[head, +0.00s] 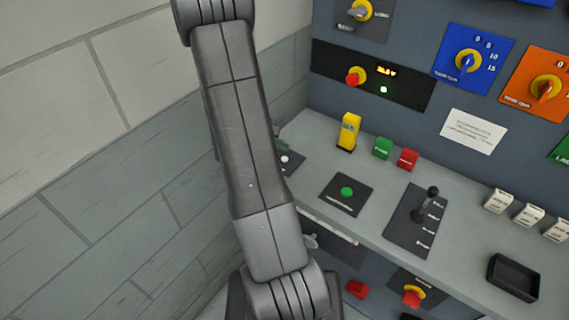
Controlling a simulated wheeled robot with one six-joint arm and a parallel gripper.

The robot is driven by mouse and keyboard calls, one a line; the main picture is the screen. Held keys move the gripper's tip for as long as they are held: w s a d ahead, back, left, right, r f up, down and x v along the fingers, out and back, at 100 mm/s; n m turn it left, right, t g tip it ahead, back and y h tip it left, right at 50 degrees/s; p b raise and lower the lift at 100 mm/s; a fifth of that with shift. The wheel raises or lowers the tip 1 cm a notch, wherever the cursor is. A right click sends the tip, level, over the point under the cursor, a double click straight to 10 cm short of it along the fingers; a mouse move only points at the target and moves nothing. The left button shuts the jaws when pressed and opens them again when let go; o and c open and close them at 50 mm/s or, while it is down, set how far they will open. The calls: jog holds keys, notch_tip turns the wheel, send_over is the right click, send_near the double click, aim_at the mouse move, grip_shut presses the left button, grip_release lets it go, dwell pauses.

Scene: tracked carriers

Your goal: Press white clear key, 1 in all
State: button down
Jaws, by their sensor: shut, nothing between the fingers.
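A small white button (285,158) sits on a dark plate (290,168) at the back left of the grey console shelf. My arm covers the left part of this plate. I cannot read a label there, so I cannot tell for sure that it is the clear key. My arm crosses the view from top to bottom just left of the button. My gripper does not show.
A green button (347,192) on its own plate and a black lever (427,204) are to the right. A yellow block (348,132), green block (382,148) and red block (407,159) stand behind. A black tray (513,278) is at right. A tiled wall (90,170) bounds the left.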

jog(key=shift+f+b, duration=0.6)
jog(key=shift+f, duration=0.35)
jog(key=shift+f, duration=0.1)
dwell(1.3)
jog(key=shift+f+b, duration=0.3)
jog(key=shift+b, duration=0.4)
jog(key=shift+f+b, duration=0.4)
jog(key=shift+b, duration=0.2)
dwell(0.4)
jog(key=shift+r+p, duration=0.45)
jog(key=shift+r, duration=0.4)
jog(key=shift+r+p, duration=1.6)
jog(key=shift+r, duration=0.95)
